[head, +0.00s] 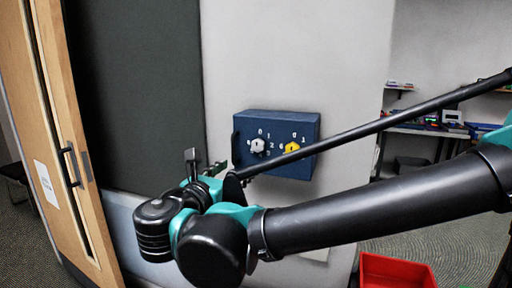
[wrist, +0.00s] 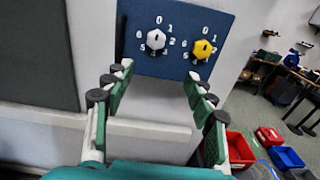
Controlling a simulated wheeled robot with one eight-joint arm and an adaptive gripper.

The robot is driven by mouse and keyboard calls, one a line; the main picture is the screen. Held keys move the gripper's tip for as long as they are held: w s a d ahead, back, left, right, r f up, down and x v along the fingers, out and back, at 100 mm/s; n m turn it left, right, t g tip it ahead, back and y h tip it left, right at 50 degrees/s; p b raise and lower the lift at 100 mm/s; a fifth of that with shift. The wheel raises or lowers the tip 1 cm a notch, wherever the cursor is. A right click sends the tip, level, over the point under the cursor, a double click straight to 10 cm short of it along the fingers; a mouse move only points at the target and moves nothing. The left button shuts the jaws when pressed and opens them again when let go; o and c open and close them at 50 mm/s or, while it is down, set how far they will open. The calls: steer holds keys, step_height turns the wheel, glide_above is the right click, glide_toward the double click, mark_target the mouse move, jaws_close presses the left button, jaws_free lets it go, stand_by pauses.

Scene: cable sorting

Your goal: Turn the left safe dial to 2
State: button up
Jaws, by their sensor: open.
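A blue safe box (head: 276,124) is mounted on the light wall in the head view, and its front also shows in the wrist view (wrist: 180,63). The left dial, a light grey knob (head: 257,145), has white numbers around it; in the wrist view it is whole (wrist: 156,39). The right dial is yellow (head: 292,147) and also shows in the wrist view (wrist: 202,49). My gripper (wrist: 159,84) is open and empty, below and in front of the dials, touching neither. In the head view it is left of the safe, partly hidden by my arm.
A wooden door (head: 68,150) with a handle stands at the left, beside a dark wall panel (head: 135,90). Red bins (head: 395,271) sit on the floor at the lower right, with a blue bin (wrist: 287,158) near them. Shelves with clutter stand at the right.

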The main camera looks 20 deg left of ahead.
steer(key=s, duration=0.1)
glide_toward(257, 145)
steer(key=w, duration=0.9)
steer(key=shift+w+f, duration=0.15)
steer(key=shift+w, duration=0.05)
steer(key=shift+c, duration=0.2)
steer(key=c, duration=1.1)
